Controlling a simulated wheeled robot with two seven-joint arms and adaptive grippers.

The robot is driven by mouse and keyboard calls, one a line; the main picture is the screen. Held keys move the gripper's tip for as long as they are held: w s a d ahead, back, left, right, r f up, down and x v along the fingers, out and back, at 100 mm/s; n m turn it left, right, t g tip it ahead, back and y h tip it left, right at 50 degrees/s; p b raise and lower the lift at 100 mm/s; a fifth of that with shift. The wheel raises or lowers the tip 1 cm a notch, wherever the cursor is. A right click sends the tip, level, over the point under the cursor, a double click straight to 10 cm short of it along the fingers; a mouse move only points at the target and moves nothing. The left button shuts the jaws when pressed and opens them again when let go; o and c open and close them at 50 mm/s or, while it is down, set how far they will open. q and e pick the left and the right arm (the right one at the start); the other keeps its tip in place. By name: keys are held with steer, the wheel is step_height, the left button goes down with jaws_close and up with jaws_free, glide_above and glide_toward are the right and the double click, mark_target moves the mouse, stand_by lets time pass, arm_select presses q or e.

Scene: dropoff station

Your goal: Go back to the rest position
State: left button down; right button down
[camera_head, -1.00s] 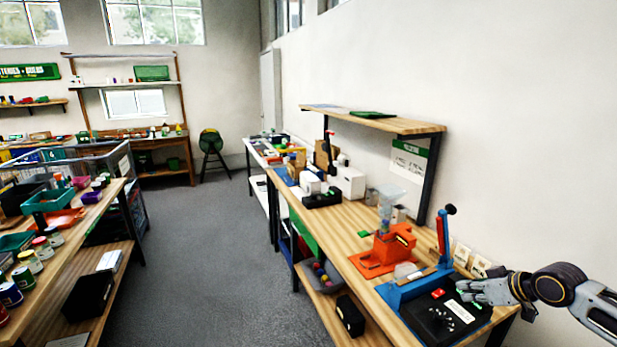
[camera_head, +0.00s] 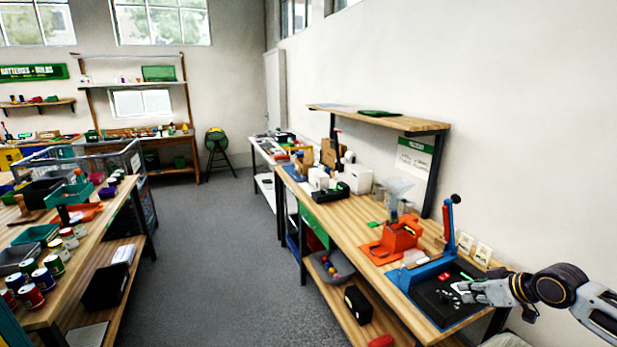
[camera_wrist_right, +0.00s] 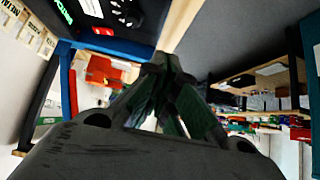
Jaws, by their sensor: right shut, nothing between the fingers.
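My right gripper (camera_head: 467,291) is at the lower right of the head view, on an arm that comes in from the right edge. It appears over or beside the near end of the wooden workbench (camera_head: 349,215), by a black tray (camera_head: 440,302) in a blue frame. The right wrist view shows its fingers (camera_wrist_right: 160,70) meeting at the tips with nothing between them. The gap to the bench top cannot be told. My left gripper is not in the head view.
A blue lever press (camera_head: 447,222) and an orange device (camera_head: 400,236) stand on the bench near the gripper. A raised shelf (camera_head: 415,124) is above the bench. Another wooden table (camera_head: 95,245) with cans and bins stands at left. The grey floor (camera_head: 225,260) between them is clear.

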steer(key=s+a+f+n+g, duration=0.1)
steer(key=s+a+f+g, duration=0.2)
steer(key=s+a+f, duration=1.15)
steer(key=shift+s+a+f+m+g+h, duration=0.7)
steer(key=shift+s+a, duration=0.8)
steer(key=shift+s, duration=1.6)
steer(key=shift+s+a+f+m+g+h, duration=0.1)
steer(key=shift+s+a+f+m+h, duration=0.3)
steer(key=shift+s+a+m+h, duration=1.75)
steer(key=s+d+f+n+g+y, duration=0.1)
steer(key=s+f, duration=0.1)
steer(key=f, duration=1.4)
steer(key=s+f+n+y, duration=0.2)
steer(key=f, duration=1.4)
steer(key=s+d+f, duration=0.2)
steer(key=s+f, duration=0.8)
steer(key=s, duration=0.1)
steer(key=s+d+f+g, duration=0.1)
steer(key=s+d+f, duration=0.1)
steer(key=s+f, duration=0.8)
steer(key=shift+s+d+f+g+h, duration=0.3)
steer(key=shift+s+f+h, duration=0.1)
steer(key=shift+s, duration=0.5)
